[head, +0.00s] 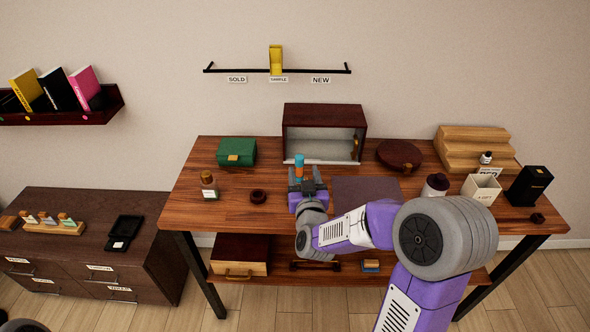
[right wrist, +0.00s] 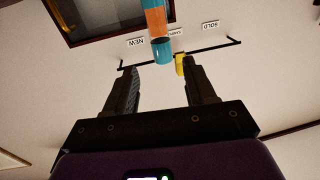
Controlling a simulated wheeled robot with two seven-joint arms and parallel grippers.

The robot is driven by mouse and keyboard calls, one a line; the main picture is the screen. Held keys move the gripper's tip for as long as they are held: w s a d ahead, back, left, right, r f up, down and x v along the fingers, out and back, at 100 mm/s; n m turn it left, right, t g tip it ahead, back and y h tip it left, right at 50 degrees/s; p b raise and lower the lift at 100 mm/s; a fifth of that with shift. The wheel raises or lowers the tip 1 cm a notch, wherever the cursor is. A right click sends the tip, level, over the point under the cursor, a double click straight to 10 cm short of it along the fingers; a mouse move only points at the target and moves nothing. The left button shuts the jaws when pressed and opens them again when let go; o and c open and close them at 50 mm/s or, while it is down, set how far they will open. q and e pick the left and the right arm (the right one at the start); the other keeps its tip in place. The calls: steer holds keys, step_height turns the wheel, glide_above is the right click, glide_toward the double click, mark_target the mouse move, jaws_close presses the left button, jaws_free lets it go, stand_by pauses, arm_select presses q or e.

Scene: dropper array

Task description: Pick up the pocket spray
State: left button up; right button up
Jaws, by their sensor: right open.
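A slim upright cylinder (head: 299,166), teal and orange, looks like the pocket spray; it stands at the middle of the wooden table, in front of the open box. It also shows in the right wrist view (right wrist: 156,22), where the picture is upside down. My right gripper (head: 304,182) is open and empty. In the right wrist view its fingertips (right wrist: 161,72) point toward the cylinder, which lies between their lines and appears just beyond the tips. No contact shows. The gripper partly hides the cylinder's base in the head view. I do not see my left gripper.
The open-fronted box (head: 324,113) stands behind the cylinder. A green box (head: 236,151), a small bottle (head: 209,186) and a dark brown ring-like piece (head: 257,196) are to the left. A dark mat (head: 365,188), a round brown case (head: 399,155) and wooden steps (head: 470,147) are to the right.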

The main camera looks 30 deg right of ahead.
mark_target(300, 163)
steer(key=x, duration=0.6)
steer(key=shift+w+a+f+b, duration=0.1)
steer(key=shift+w+f+b, duration=0.05)
steer(key=shift+w+b, duration=0.25)
